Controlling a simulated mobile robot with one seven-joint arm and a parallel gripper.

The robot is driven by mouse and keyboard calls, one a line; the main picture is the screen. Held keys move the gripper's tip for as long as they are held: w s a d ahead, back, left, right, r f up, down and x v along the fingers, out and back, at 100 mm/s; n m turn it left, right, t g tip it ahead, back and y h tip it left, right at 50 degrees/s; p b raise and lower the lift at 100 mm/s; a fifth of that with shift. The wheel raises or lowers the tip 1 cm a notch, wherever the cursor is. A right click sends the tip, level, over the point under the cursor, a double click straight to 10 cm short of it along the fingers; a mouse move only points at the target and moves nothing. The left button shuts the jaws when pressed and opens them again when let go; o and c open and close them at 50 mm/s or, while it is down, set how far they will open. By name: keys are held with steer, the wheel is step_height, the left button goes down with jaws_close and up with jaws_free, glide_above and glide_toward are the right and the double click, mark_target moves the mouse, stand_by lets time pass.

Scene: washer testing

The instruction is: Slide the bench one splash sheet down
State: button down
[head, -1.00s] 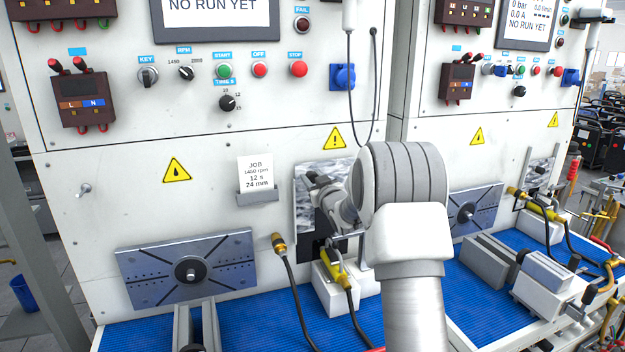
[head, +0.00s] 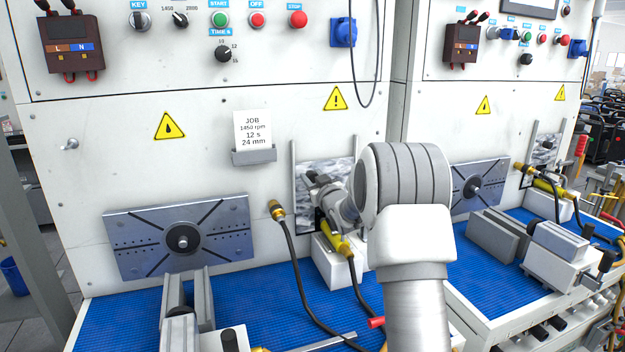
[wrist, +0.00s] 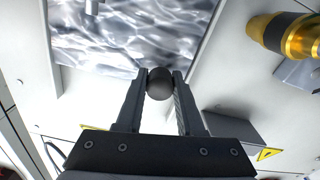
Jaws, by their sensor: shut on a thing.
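The bench one splash sheet (head: 318,167) is a clear, wavy-looking pane between two upright rails on the white front panel. The rails rise above its top edge. A strip of dark opening shows at its lower part, above the yellow fitting (head: 338,243). My gripper (head: 318,184) is at the sheet's front; my arm hides part of its right side. In the wrist view, my gripper (wrist: 160,86) is shut on a dark round knob (wrist: 160,83) at the edge of the sheet (wrist: 125,35).
A brass-ended hose (head: 277,212) stands left of the sheet. A card holder (head: 254,157) is on the panel above left, and a slotted plate (head: 180,238) is further left. A white block (head: 332,268) sits below on the blue mat (head: 262,300). A second bench stands at right.

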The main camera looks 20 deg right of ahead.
steer(key=shift+f, duration=0.3)
steer(key=c, duration=0.5)
jaws_free()
steer(key=shift+r, duration=0.1)
steer(key=shift+s, duration=0.1)
steer(key=s+b, duration=0.1)
steer(key=s, duration=1.6)
steer(key=shift+s, duration=0.1)
